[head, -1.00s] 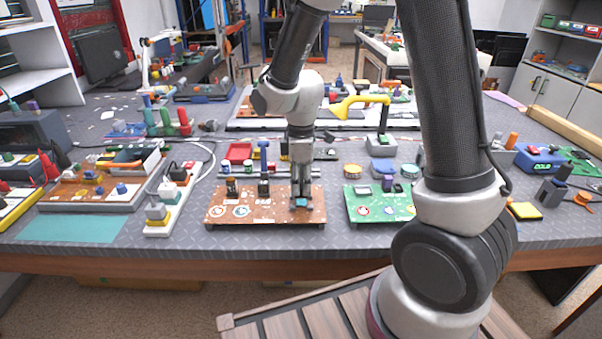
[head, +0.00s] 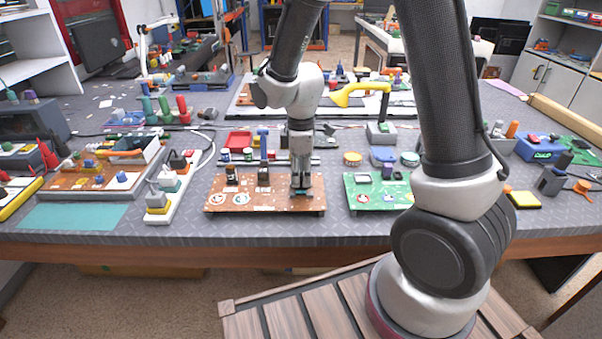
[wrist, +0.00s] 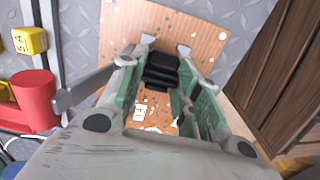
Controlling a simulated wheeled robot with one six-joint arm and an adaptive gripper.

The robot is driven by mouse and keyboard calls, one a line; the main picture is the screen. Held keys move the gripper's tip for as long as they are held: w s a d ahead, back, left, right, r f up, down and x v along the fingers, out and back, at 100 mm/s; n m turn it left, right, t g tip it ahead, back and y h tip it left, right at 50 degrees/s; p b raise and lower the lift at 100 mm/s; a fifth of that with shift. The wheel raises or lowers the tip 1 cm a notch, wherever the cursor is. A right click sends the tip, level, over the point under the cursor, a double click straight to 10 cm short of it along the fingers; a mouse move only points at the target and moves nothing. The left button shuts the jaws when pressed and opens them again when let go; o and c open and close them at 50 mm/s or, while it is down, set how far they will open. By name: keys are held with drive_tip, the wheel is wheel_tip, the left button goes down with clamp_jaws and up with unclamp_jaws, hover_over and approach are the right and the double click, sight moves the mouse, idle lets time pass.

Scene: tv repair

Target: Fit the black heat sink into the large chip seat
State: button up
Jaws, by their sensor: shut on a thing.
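My gripper (head: 301,190) points down over the right part of the brown circuit board (head: 265,204). In the wrist view, its green-padded fingers (wrist: 160,78) are closed on the sides of the black heat sink (wrist: 158,70). The heat sink is finned and sits right at the brown board (wrist: 195,35), which also shows there. I cannot tell whether it is fully seated or slightly above. The large chip seat is not clearly seen, hidden under the heat sink and fingers. In the head view the fingertips largely cover the heat sink.
Dark upright parts (head: 264,172) stand on the board left of my gripper. A green board (head: 370,199) lies to the right. A red tray (head: 238,139) and small jars are behind. A red cylinder (wrist: 36,95) shows at left in the wrist view.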

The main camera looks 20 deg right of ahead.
drive_tip(key=shift+f, duration=0.9)
idle(0.5)
drive_tip(key=o, duration=1.1)
drive_tip(key=shift+w, duration=0.1)
